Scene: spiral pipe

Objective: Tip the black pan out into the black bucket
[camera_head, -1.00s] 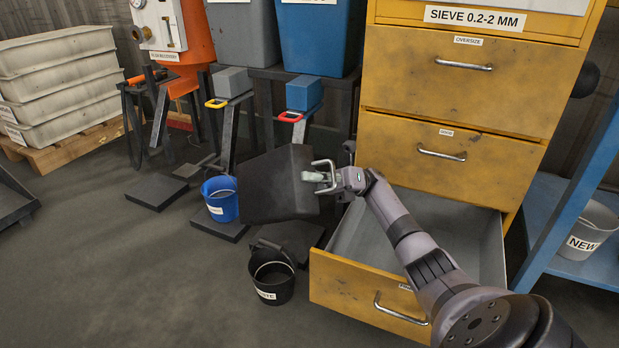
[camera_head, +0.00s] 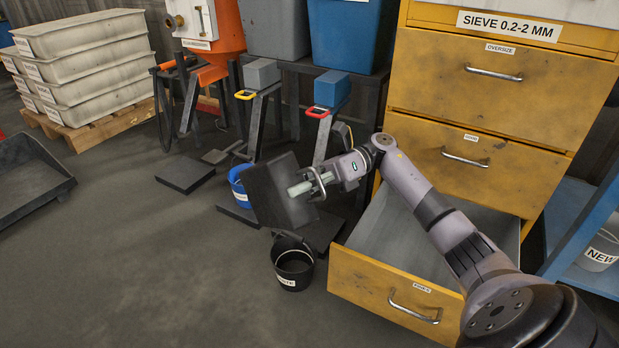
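The black pan (camera_head: 272,194) hangs in the air, steeply tilted, above and a little left of the black bucket. My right gripper (camera_head: 308,187) is shut on its right side, where a pale grip shows between the fingers. I cannot see into the pan or tell what it holds. The black bucket (camera_head: 293,272) stands upright on the floor in front of the open drawer, with a wire handle and a white label. Its inside looks dark. My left gripper is not in view.
The open bottom drawer (camera_head: 385,292) of the yellow sieve cabinet juts out right of the bucket. A blue bucket (camera_head: 237,187) stands behind the pan. A dark tray (camera_head: 35,185) lies at the far left. The floor at front left is clear.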

